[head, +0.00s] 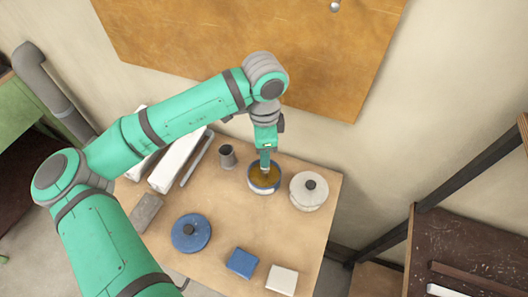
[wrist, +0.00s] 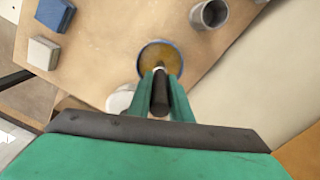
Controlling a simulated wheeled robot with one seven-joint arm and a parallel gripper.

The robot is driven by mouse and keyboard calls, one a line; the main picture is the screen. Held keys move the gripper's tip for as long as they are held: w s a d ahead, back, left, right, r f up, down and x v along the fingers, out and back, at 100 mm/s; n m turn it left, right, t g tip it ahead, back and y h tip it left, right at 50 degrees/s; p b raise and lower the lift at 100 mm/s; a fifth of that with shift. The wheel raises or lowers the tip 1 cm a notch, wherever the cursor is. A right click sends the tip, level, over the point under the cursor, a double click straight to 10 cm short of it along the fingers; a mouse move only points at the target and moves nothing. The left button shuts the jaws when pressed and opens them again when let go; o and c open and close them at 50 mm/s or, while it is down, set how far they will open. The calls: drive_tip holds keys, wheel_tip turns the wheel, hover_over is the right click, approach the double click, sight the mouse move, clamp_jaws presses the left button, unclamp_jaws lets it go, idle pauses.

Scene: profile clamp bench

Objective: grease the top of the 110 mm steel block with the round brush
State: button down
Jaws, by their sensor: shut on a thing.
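My gripper (head: 265,158) is over the bench, pointing down at an open blue-rimmed pot (head: 253,187) of brown grease. In the wrist view, my gripper (wrist: 161,88) is shut on a dark handle, taken as the round brush (wrist: 159,100). The brush's lower end is over or in the grease pot (wrist: 150,47); its bristles are hidden, so I cannot tell whether they touch the grease. A grey block (head: 146,213), likely the steel block, lies at the bench's left, partly beside my arm. I cannot read its size, and it is not in the wrist view.
A white lidded pot (head: 308,192) stands right of the grease pot, a grey cup (head: 227,155) behind left. A blue lid (head: 190,233), a blue block (head: 241,263) and a white block (head: 282,279) lie in front. Long white bars (head: 178,163) lie at the back left.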

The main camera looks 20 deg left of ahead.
drive_tip(key=shift+f, duration=0.1)
drive_tip(key=shift+r, duration=3.55)
drive_tip(key=shift+s, duration=0.1)
